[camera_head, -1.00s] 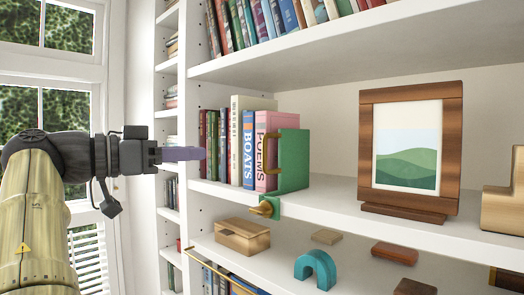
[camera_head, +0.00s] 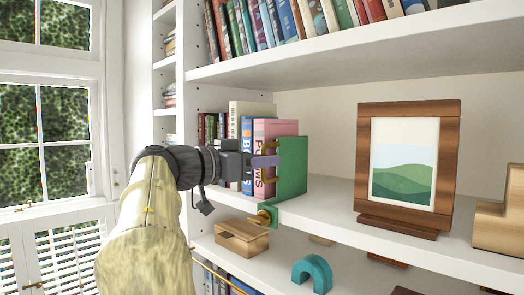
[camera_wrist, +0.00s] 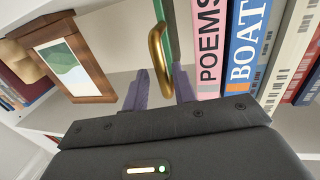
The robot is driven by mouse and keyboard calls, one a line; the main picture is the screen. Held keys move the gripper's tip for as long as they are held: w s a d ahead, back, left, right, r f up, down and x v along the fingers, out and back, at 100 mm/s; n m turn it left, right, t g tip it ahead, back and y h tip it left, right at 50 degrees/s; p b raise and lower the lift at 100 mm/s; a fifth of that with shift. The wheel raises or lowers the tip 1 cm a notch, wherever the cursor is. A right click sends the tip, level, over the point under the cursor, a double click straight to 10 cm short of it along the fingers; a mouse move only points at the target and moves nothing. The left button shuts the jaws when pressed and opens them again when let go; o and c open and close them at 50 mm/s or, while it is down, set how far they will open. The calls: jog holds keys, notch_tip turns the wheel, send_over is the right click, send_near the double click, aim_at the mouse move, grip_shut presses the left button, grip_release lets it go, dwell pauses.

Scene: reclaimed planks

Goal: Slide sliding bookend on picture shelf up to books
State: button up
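The green sliding bookend (camera_head: 292,165) stands upright on the middle picture shelf, right of the books. A brass handle shows on it in the wrist view (camera_wrist: 156,48), and a brass knob (camera_head: 266,217) sits at its lower front. The pink POEMS book (camera_head: 261,183) is the nearest book, with the blue BOATS book (camera_wrist: 245,45) beyond it. A narrow gap shows between bookend and POEMS in the wrist view. My gripper (camera_head: 266,161) is at the handle; its purple fingers (camera_wrist: 160,88) are apart, one on each side of the handle. Contact is unclear.
A framed picture (camera_head: 408,160) stands on the same shelf to the right, with clear shelf between it and the bookend. A wooden box (camera_head: 241,237) and a teal arch (camera_head: 312,272) are on the shelf below. The upper shelf (camera_head: 350,52) overhangs.

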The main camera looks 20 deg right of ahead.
jog(key=shift+w+d, duration=0.2)
jog(key=shift+d, duration=0.3)
jog(key=shift+s+a, duration=0.1)
jog(key=shift+a, duration=0.1)
grip_shut()
